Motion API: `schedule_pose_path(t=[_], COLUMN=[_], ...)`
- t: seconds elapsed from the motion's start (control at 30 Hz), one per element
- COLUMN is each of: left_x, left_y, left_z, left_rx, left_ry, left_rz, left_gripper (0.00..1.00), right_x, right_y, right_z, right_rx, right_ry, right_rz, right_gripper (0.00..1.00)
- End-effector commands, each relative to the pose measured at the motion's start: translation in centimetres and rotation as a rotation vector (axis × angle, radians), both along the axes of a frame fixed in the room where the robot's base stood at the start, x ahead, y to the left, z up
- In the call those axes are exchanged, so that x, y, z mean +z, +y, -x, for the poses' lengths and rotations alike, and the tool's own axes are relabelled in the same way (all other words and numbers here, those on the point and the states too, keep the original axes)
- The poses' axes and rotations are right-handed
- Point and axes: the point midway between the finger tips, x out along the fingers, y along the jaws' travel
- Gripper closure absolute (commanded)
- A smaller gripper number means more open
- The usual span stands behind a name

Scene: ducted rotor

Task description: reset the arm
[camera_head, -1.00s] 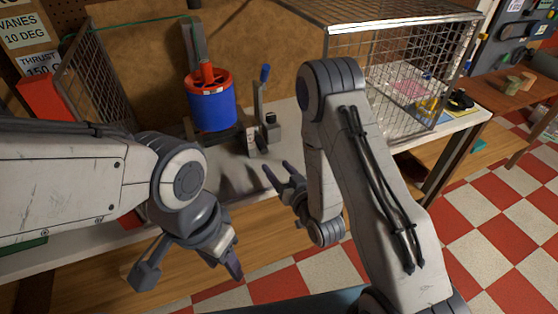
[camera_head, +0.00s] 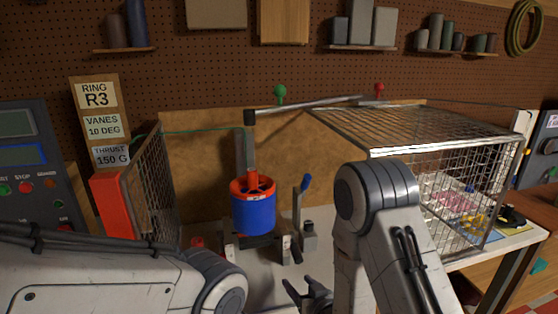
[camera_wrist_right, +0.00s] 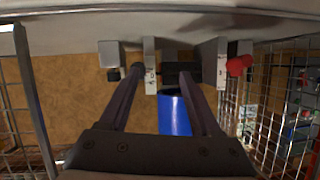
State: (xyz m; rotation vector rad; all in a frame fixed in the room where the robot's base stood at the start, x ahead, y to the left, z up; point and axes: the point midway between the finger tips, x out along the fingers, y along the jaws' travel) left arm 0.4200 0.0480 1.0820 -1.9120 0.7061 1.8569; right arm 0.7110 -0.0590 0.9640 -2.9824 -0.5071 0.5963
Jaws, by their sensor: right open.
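My right gripper (camera_head: 308,288) shows at the bottom of the head view, below and to the right of the ducted rotor. Its two fingers are apart and nothing is between the tips; they also show in the right wrist view (camera_wrist_right: 162,74). The ducted rotor, a blue drum with a red rim and hub (camera_head: 254,212), stands upright on a mount on the bench. Its blue side (camera_wrist_right: 174,113) shows beyond the fingers in the right wrist view. My left arm enters at the lower left, its gripper outside the picture.
A wire cage (camera_head: 455,165) stands on the right of the bench and a mesh panel (camera_head: 150,190) on the left. A blue-handled lever (camera_head: 300,205) stands beside the rotor. A control panel (camera_head: 30,165) is at far left. Bare bench shows near the lever.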

Motion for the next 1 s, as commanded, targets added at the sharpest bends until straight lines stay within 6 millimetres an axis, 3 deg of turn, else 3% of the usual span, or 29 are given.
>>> schedule_pose_path(t=[0.03, 0.23, 0.43, 0.6, 0.8, 1.0], left_x=[0.0, 0.0, 0.0, 0.0, 0.0, 0.0], left_y=[0.0, 0.0, 0.0, 0.0, 0.0, 0.0], left_z=[0.0, 0.0, 0.0, 0.0, 0.0, 0.0], left_rx=[0.000, 0.000, 0.000, 0.000, 0.000, 0.000], left_ry=[0.000, 0.000, 0.000, 0.000, 0.000, 0.000], left_rz=[0.000, 0.000, 0.000, 0.000, 0.000, 0.000], left_gripper=[0.50, 0.50, 0.50, 0.50, 0.50, 0.50], right_x=[0.9, 2.3, 4.6, 7.2, 10.1, 11.6], right_y=[1.1, 3.5, 4.7, 4.5, 2.8, 1.4], right_z=[0.2, 3.3, 9.3, 16.2, 24.4, 28.6], right_rx=[0.026, 0.095, 0.170, 0.247, 0.342, 0.394], right_ry=[0.038, 0.261, 0.487, 0.682, 0.879, 0.982], right_rz=[0.031, 0.172, 0.299, 0.397, 0.499, 0.555], right_gripper=[0.36, 0.36, 0.36, 0.36, 0.36, 0.36])
